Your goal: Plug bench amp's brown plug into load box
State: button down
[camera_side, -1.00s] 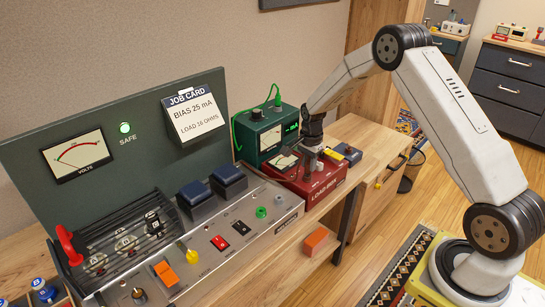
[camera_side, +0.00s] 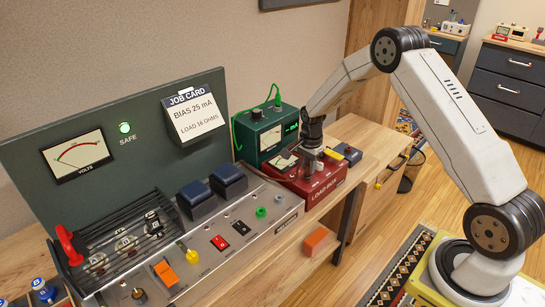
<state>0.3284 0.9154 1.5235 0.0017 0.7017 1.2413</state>
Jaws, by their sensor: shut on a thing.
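The red load box (camera_side: 322,189) stands on the wooden bench right of the bench amp (camera_side: 226,237), with its lettered front toward the camera. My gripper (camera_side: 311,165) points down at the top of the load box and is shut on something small. What it holds is mostly hidden by the fingers, so I cannot make out the brown plug or whether it sits in a socket. The amp's front panel shows switches, knobs and a green socket (camera_side: 261,212). No brown cable can be made out.
A green meter box (camera_side: 270,133) with a green lead stands just behind the load box. A dark blue item (camera_side: 349,154) lies to its right. An orange block (camera_side: 316,240) sits below the bench front.

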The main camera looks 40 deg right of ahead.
jog(key=shift+c, duration=1.8)
grip_release()
jog(key=shift+r, duration=3.9)
jog(key=shift+a, duration=0.1)
